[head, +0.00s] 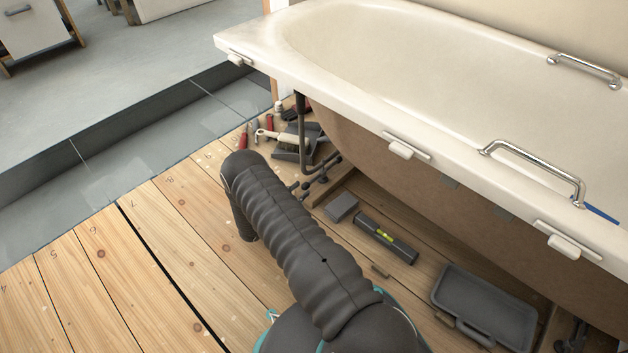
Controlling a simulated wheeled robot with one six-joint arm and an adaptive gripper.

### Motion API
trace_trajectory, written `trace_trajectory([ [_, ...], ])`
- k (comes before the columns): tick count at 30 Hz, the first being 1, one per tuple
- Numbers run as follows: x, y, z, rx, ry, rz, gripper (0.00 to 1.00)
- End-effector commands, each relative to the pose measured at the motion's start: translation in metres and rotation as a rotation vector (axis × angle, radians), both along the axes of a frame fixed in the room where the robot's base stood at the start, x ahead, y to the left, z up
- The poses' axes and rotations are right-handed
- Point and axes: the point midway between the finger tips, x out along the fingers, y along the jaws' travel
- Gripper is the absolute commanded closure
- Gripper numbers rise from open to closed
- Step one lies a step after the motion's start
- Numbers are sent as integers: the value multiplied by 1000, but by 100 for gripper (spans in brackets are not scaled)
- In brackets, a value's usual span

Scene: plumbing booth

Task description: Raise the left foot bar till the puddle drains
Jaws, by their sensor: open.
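The white bathtub (400,75) stands at the right with its near side open underneath. Below its left end is a dark upright leg (302,120), and at floor level beside it a dark foot bar (318,177) with knob-like parts, partly hidden behind my arm. No puddle can be made out on the visible tub floor. A small blue strip shows at the right edge by the grab handle; I cannot tell what it is. My black-sleeved arm reaches up the middle and bends down left of the foot bar. My gripper is not in view.
A hammer (280,137) and other tools lie by the left end. The plank floor (120,270) left of my arm is clear.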

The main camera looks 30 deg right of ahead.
Motion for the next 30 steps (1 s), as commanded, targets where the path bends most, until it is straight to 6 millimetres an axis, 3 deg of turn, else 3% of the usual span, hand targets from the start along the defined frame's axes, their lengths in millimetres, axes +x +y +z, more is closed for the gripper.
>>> trace_trajectory([
  [6, 14, -39, 0, -1, -2, -3, 60],
  [12, 23, -64, 0, 0, 0, -2, 60],
  [26, 27, -75, 0, 0, 0, 0, 60],
  [30, 27, -75, 0, 0, 0, 0, 90],
])
